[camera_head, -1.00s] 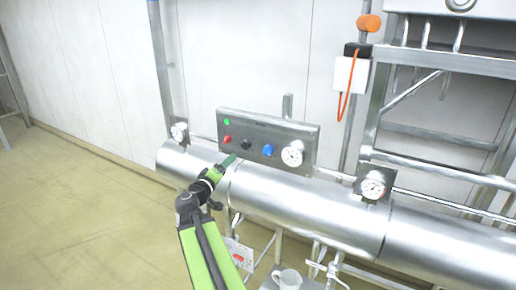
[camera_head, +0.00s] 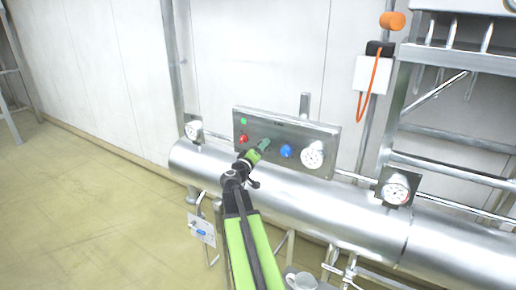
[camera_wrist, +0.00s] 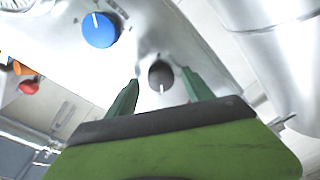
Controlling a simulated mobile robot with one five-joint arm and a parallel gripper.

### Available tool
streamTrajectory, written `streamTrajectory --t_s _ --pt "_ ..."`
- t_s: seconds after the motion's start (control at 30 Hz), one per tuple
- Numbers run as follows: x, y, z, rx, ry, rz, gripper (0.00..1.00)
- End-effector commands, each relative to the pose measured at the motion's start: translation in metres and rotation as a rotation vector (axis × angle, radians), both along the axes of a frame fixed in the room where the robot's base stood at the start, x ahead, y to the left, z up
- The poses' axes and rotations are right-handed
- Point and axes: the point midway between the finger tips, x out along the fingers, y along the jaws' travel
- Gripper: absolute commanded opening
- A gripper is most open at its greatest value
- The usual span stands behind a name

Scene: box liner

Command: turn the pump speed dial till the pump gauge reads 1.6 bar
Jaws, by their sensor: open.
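A steel control panel (camera_head: 290,128) carries a green light (camera_head: 243,121), a red knob (camera_head: 243,139), a blue knob (camera_head: 286,151) and a white gauge (camera_head: 312,155) at its right end. The labels and gauge reading are too small to read. My gripper (camera_head: 264,144) is at the panel, left of the blue knob, and hides the black knob there. In the wrist view the black knob (camera_wrist: 160,75) shows between the two open green fingers, its white mark pointing down toward the gripper body. Whether the fingers touch it I cannot tell. The blue knob (camera_wrist: 99,30) is at upper left.
A large steel pipe (camera_head: 290,205) runs below the panel. Two other gauges stand on it, one at left (camera_head: 193,130) and one at right (camera_head: 396,192). A white box (camera_head: 372,74) with an orange cable hangs at upper right. The floor at left is clear.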

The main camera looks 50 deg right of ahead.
Motion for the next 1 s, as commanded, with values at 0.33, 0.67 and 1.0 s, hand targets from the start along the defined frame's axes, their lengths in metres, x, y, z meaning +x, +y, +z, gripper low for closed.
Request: streamTrajectory --t_s 0.33,0.67,1.0 --pt "0.005 -0.003 0.0 0.0 0.0 0.009 0.6" --pt "0.008 0.001 0.0 0.0 0.0 0.014 0.22" --pt "0.01 0.001 0.0 -0.002 0.008 0.019 0.0"
